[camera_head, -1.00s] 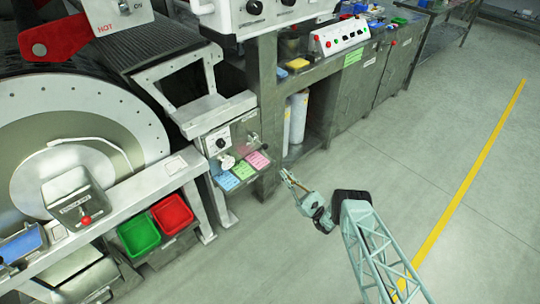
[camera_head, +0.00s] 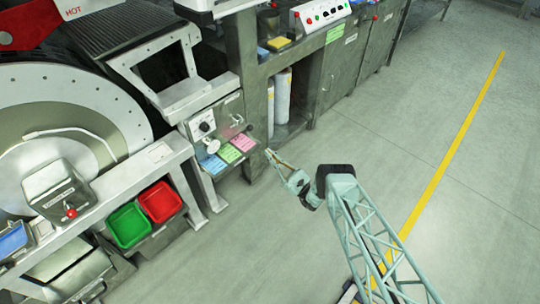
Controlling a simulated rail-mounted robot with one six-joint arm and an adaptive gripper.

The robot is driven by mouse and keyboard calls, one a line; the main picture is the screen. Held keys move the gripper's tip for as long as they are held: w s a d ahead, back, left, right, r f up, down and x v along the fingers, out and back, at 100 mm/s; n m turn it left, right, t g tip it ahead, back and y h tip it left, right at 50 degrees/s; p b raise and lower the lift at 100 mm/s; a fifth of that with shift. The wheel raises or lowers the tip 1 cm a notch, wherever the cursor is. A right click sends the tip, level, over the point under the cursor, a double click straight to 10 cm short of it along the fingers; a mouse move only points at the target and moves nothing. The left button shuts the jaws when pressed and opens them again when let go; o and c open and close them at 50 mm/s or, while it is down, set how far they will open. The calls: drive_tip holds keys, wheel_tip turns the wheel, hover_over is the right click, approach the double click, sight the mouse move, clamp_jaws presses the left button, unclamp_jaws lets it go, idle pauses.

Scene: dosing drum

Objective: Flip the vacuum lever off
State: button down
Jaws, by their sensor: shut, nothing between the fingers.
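I cannot tell for certain which part is the vacuum lever; no label with that word is readable. A small control panel (camera_head: 228,112) with a black dial (camera_head: 204,127) and a pale handle-like part (camera_head: 211,146) is on the front of the machine, left of my gripper. A grey box with a red knob (camera_head: 71,213) stands in front of the big drum at the left. My gripper (camera_head: 272,156) is shut and empty, over the floor just right of the panel, touching nothing I can see.
Green (camera_head: 128,226) and red (camera_head: 160,202) bins sit at the lower left. White cylinders (camera_head: 283,97) stand in the bay behind my gripper. The floor (camera_head: 440,220) to the right is clear, with a yellow line.

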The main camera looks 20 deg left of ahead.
drive_tip(key=shift+a+r+b, duration=0.75)
drive_tip(key=shift+a+r, duration=0.15)
drive_tip(key=shift+a, duration=0.4)
approach(244, 124)
drive_tip(key=shift+x, duration=1.15)
drive_tip(key=shift+w, duration=0.15)
drive_tip(key=shift+d+r+p, duration=0.15)
drive_tip(key=shift+r+p, duration=0.05)
drive_tip(key=shift+p, duration=0.1)
drive_tip(key=shift+r+h, duration=0.1)
drive_tip(key=shift+h, duration=0.2)
